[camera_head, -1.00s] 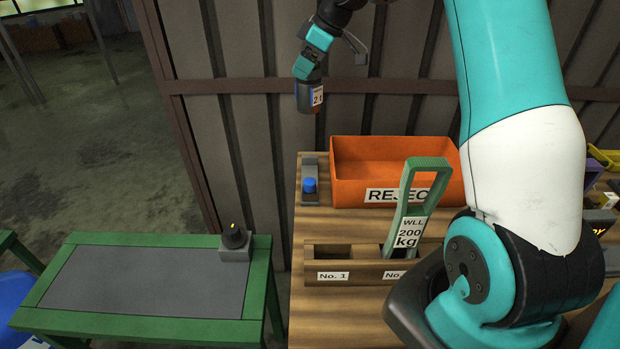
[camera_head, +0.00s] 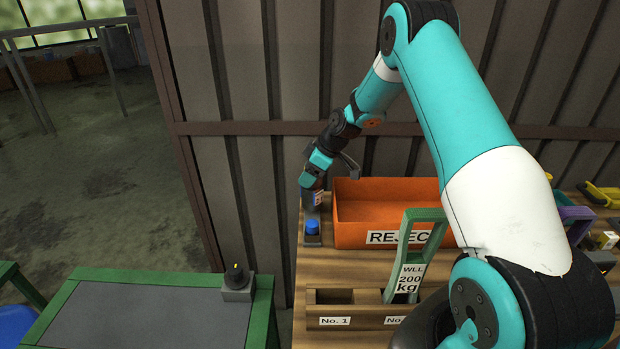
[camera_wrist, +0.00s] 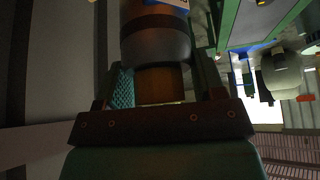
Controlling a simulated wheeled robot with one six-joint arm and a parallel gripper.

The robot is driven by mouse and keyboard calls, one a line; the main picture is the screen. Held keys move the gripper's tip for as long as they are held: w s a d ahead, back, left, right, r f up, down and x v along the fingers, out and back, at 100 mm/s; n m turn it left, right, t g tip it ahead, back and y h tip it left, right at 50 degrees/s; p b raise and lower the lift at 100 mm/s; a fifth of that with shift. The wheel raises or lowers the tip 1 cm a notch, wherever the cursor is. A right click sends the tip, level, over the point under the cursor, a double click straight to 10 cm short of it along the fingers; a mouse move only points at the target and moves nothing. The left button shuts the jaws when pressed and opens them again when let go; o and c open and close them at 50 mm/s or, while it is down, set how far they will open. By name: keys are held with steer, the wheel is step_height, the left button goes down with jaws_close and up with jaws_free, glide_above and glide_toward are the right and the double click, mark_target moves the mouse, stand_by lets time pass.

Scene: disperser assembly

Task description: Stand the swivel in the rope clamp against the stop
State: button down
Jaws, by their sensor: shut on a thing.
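The swivel (camera_head: 312,199), a dark cylinder with a blue band and a white label, hangs upright, slightly tilted, below my gripper (camera_head: 314,185). My gripper is shut on its upper end. The wrist view shows the grey-brown swivel body (camera_wrist: 157,42) between the two fingers (camera_wrist: 160,85). The rope clamp (camera_head: 313,241), a grey block with a blue knob, sits at the left back of the wooden bench. The swivel is over the clamp's back part and hides the stop there. I cannot tell whether the swivel touches the clamp.
The orange reject bin (camera_head: 375,212) stands close to the right of the swivel. A wooden rack (camera_head: 350,312) with a green WLL 200 kg piece (camera_head: 412,262) is in front. A green table (camera_head: 150,285) with a black knob unit (camera_head: 237,280) is at left. A corrugated wall is behind.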

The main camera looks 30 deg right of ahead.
steer(key=shift+f, duration=1.2)
steer(key=shift+c, duration=1)
jaws_free()
steer(key=shift+f, duration=0.15)
